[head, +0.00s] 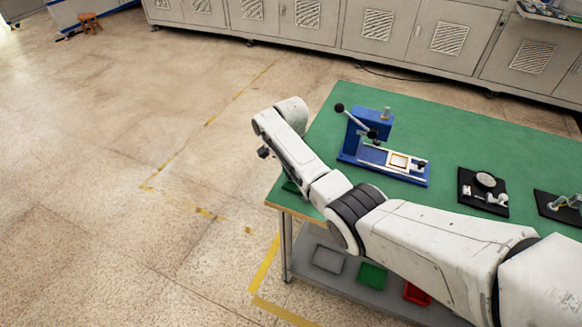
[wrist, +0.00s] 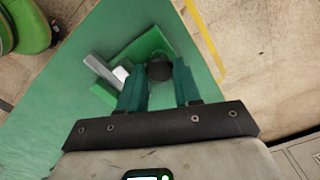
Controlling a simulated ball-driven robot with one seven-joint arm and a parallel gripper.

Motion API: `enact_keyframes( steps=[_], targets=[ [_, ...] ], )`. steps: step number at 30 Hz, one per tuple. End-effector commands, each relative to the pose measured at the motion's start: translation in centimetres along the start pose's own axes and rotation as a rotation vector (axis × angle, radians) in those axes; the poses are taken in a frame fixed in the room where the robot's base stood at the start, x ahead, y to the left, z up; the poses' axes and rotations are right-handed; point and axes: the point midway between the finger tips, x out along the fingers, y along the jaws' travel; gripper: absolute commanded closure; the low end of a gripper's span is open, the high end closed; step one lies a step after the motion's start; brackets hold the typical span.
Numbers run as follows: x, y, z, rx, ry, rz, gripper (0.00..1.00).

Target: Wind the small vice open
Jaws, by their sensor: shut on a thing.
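The small vice (wrist: 143,46) is green and sits near a corner of the green table in the wrist view, with pale metal parts (wrist: 100,70) at its left. A dark round knob (wrist: 160,70), apparently its handle, is between the two teal fingers of my gripper (wrist: 156,76). My gripper is shut on this knob, seen from above. The fingers hide part of the vice, and the jaw gap cannot be made out. In the head view my arm hides the gripper, and only a green bit of the vice (head: 291,187) shows beside it.
A blue lever press (head: 365,130) stands on the green table (head: 460,120), with black-based fixtures (head: 484,200) to its right. A lower shelf holds grey, green and red trays (head: 372,275). Grey cabinets (head: 380,35) line the back. The floor at left is open.

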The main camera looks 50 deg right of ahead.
Motion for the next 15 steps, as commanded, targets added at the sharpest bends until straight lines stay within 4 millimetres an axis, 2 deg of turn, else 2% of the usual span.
enact_keyframes(
  steps=[15],
  targets=[
    [-0.04, -0.07, 0.09, -0.429, -0.002, -0.001, 0.97]
  ],
)
